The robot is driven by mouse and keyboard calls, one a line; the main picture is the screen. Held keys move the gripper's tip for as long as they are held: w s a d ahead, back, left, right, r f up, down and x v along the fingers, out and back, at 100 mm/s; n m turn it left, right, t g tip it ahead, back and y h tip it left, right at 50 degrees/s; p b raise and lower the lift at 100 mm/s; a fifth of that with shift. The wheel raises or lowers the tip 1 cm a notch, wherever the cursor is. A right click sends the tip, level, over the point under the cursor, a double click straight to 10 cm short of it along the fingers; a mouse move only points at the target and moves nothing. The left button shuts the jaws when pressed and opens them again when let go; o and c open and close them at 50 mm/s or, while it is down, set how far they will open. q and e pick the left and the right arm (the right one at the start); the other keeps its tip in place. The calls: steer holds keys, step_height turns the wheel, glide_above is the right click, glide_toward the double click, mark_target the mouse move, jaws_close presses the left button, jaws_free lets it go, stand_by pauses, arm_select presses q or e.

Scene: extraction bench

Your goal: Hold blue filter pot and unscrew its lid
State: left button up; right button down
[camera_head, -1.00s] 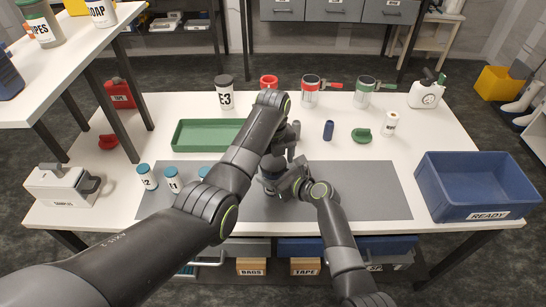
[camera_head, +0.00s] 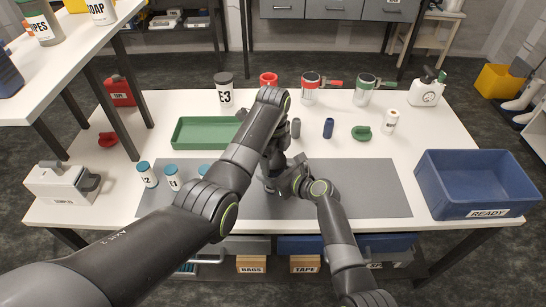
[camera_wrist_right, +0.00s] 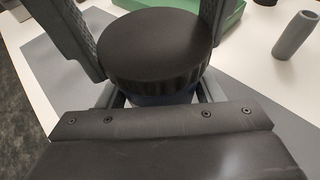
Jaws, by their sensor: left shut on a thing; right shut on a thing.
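The blue filter pot (camera_wrist_right: 155,99) shows as a narrow blue band under its round black ridged lid (camera_wrist_right: 160,42) in the right wrist view. The lid sits on the pot and looks level. My left gripper (camera_head: 271,168) comes down from above, its fingers shut on opposite sides of the lid. Its fingers also flank the lid in the right wrist view (camera_wrist_right: 153,50). My right gripper (camera_head: 281,184) reaches in from the right, shut around the pot body below the lid. In the head view my arms hide most of the pot.
A grey mat (camera_head: 365,190) lies under the work. White blue-capped jars (camera_head: 147,176) stand left, a green tray (camera_head: 187,134) behind. A grey cylinder (camera_head: 296,128), a blue cylinder (camera_head: 328,128) and a green item (camera_head: 361,133) stand beyond. A blue READY crate (camera_head: 477,198) is at right.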

arm_select(q)
steer(key=n, duration=0.5)
steer(key=shift+n, duration=0.4)
steer(key=o, duration=1.1)
steer(key=shift+s, duration=0.1)
